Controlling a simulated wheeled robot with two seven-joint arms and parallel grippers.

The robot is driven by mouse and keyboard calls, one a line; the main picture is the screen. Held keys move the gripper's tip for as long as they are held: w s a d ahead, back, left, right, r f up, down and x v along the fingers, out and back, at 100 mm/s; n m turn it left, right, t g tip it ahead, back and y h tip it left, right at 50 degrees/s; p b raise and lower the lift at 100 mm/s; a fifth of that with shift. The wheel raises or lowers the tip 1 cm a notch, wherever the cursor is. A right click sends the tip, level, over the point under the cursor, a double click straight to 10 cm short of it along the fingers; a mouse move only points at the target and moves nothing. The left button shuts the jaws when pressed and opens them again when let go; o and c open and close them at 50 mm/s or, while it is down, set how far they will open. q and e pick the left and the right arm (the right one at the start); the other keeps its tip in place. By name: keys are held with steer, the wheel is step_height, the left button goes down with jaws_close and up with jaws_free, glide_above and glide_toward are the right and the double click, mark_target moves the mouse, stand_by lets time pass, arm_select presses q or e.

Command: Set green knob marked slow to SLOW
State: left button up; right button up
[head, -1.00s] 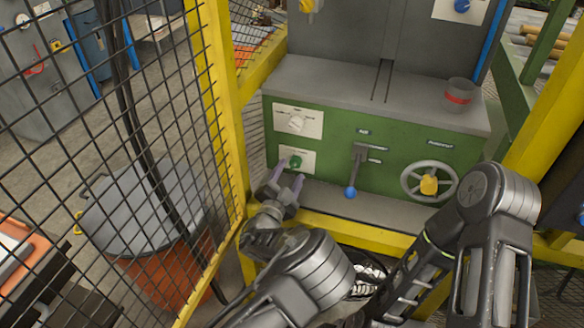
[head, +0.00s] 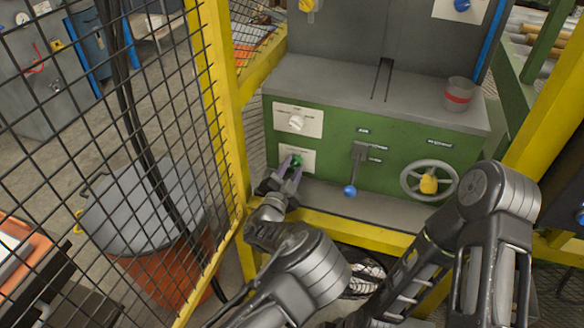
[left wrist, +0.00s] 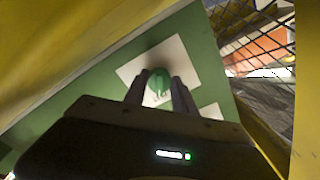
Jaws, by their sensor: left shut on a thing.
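The green knob (head: 297,160) sits on a white plate (head: 282,159) at the lower left of the green machine front. My left gripper (head: 291,165) is at the knob, with one finger on each side, shut on it. In the left wrist view the green knob (left wrist: 159,82) shows between the two fingertips (left wrist: 159,88) in front of its white plate (left wrist: 184,56). The lettering on the plate is too small to read, so the knob's setting cannot be told. My right arm shows at the right, but its gripper is not in view.
A white knob (head: 296,122) on a plate is just above. A lever with a blue ball (head: 350,191) and a handwheel (head: 429,180) are to the right. A yellow guard post (head: 221,100) with mesh stands close left. A yellow rail (head: 350,229) runs below.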

arm_select(q)
jaws_close()
steer(key=shift+n, duration=0.3)
steer(key=n+b, duration=0.3)
steer(key=n, duration=0.1)
steer(key=shift+f, duration=0.2)
steer(key=n+b, duration=0.6)
steer(key=b, duration=0.1)
steer(key=shift+d, duration=0.1)
steer(key=shift+s+d+r+n+b, duration=0.1)
steer(key=shift+n+b, duration=0.7)
steer(key=shift+b, duration=0.1)
steer(key=o, duration=0.9)
jaws_free()
